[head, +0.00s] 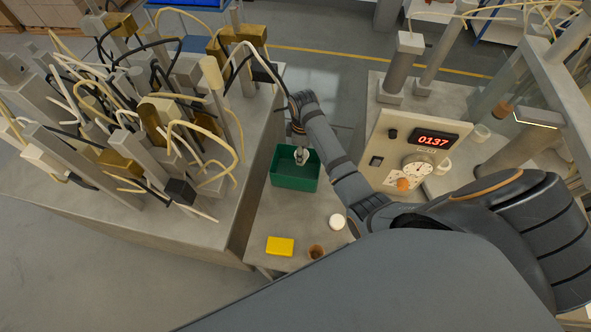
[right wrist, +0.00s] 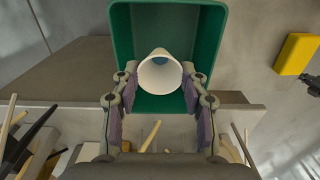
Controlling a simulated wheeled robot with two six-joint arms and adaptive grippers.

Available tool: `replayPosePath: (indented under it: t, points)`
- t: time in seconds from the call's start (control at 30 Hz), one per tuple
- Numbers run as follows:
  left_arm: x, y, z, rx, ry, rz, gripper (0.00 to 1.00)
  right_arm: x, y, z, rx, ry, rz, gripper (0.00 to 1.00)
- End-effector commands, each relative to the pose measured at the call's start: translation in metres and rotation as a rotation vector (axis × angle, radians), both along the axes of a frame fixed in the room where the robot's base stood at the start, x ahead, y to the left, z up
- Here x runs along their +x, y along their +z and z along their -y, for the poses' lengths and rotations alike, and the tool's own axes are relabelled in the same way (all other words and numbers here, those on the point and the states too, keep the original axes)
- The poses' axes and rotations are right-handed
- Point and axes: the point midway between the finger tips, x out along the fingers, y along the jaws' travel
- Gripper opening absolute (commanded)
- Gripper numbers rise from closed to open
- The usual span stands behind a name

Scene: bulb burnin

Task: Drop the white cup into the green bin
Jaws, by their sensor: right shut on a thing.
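The green bin (head: 295,181) stands on the low table in the middle of the head view. It also shows in the right wrist view (right wrist: 122,40), with its open mouth behind the cup. My right gripper (head: 301,155) reaches over the bin from the right and points down. In the right wrist view my right gripper (right wrist: 160,85) is shut on the white cup (right wrist: 160,75), with one finger on each side of it. The cup's round end faces the camera and lies within the bin's outline. The exact height of the cup over the bin is unclear. My left gripper is out of view.
A yellow block (head: 280,246), a brown cup (head: 316,252) and a white round item (head: 337,222) sit on the low table. A cable-covered bench (head: 215,235) stands left. A panel with a red display (head: 436,139) stands right.

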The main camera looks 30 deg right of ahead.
Motion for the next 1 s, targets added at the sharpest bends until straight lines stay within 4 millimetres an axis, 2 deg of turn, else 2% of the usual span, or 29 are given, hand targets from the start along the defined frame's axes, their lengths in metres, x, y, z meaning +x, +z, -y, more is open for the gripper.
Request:
replayPosePath:
  t: [0.13, 0.27, 0.3, 0.4, 0.5, 0.8, 0.87, 1.0]
  points:
    - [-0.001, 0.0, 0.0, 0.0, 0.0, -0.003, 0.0, 0.0, -0.003, 0.0, 0.0, 0.0, -0.001, 0.29]
    - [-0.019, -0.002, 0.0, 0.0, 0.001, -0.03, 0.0, 0.0, -0.003, 0.0, 0.001, 0.0, -0.001, 0.29]
    - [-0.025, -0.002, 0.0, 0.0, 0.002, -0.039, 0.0, 0.0, -0.003, 0.0, 0.001, 0.0, -0.001, 0.47]
    - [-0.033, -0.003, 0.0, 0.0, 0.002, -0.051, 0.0, 0.0, -0.002, 0.0, 0.001, 0.0, -0.001, 0.6]
    - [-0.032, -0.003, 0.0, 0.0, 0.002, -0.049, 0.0, 0.0, -0.002, 0.0, 0.001, 0.0, -0.001, 0.7]
    - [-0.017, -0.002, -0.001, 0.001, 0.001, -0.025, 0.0, 0.0, 0.0, 0.0, 0.001, 0.0, 0.001, 0.7]
    - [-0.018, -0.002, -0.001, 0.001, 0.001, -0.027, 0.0, 0.001, 0.006, 0.0, 0.0, 0.001, 0.004, 0.7]
    - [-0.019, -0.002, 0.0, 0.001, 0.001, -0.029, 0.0, 0.001, 0.032, 0.0, 0.001, 0.001, 0.004, 0.7]
